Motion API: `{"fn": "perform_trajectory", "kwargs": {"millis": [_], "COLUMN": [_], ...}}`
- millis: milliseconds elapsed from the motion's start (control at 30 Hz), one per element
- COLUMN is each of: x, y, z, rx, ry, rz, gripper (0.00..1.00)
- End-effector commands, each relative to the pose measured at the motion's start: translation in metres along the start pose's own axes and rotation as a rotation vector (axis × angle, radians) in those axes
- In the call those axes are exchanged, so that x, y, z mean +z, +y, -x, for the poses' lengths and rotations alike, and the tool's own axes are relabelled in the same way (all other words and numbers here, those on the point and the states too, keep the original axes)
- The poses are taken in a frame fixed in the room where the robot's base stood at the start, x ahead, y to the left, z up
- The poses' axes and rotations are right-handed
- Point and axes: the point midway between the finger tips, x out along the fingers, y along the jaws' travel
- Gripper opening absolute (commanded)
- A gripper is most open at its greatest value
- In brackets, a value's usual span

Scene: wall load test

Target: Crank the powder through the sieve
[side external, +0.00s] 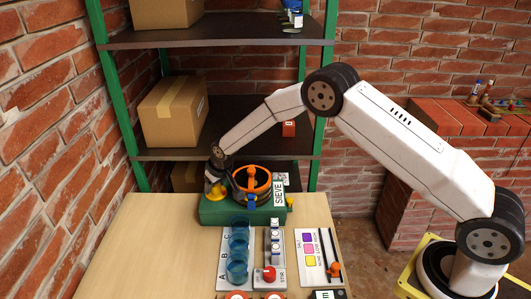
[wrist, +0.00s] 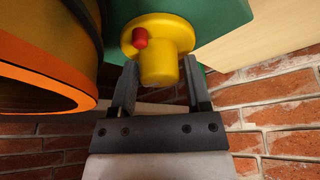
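The sieve (side external: 236,211) is a green-based machine at the back of the table, with an orange-rimmed drum and a "SIEVE" label. Its yellow crank knob (wrist: 159,65), with a small red peg on its flange, shows in the wrist view. My gripper (wrist: 160,62) is open, its two dark fingers on either side of the knob, with narrow gaps visible. In the side external view my gripper (side external: 216,178) points down at the left of the drum, with yellow showing beneath it. Any powder inside the drum is hidden.
Blue cups (side external: 237,272) stand in a lettered rack in front of the sieve. Beside them are a tray (side external: 269,277) with a red button and a color card (side external: 308,260) with a black stick. A green-posted shelf (side external: 240,107) with boxes rises behind.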

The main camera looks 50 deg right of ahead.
Motion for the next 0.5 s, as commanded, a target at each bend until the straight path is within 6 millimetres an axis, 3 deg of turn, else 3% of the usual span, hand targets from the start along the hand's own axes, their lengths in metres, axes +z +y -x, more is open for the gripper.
{"fn": "perform_trajectory", "kwargs": {"millis": [33,167,500], "x": [0.0001,0.0002,0.0003], "y": [0.0,-0.0001,-0.0005], "z": [0.0,0.0001,0.0001], "rx": [0.0,0.0,0.005], "ry": [0.0,0.0,-0.001], "rz": [0.0,0.0,-0.012], "gripper": [0.43,0.02,0.0]}}
